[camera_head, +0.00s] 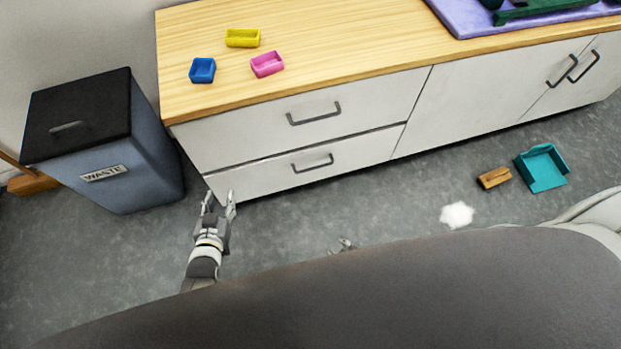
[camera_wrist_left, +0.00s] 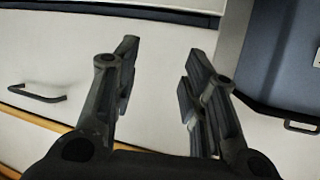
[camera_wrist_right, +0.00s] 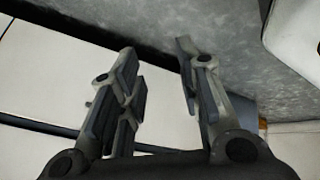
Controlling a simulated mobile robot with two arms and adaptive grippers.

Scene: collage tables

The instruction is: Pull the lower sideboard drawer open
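The lower drawer (camera_head: 262,179) of the white sideboard is closed, flush under the upper drawer (camera_head: 250,130). Its dark bar handle (camera_head: 312,165) is in the middle of its front in the head view. My left gripper (camera_head: 218,194) is open and empty, near the drawer's left end and left of the handle. In the left wrist view its fingers (camera_wrist_left: 158,62) are apart, with a handle (camera_wrist_left: 37,95) off to the left; I cannot tell which drawer's. My right gripper (camera_head: 346,243) is mostly hidden by my body; in the right wrist view its fingers (camera_wrist_right: 156,60) are apart and empty.
A grey waste bin (camera_head: 150,150) stands left of the sideboard. Small blue (camera_head: 203,70), yellow (camera_head: 242,38) and pink (camera_head: 267,64) trays sit on the wooden top. A white patch (camera_head: 457,215), a brown block (camera_head: 494,178) and a teal dustpan (camera_head: 542,168) are on the floor at right.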

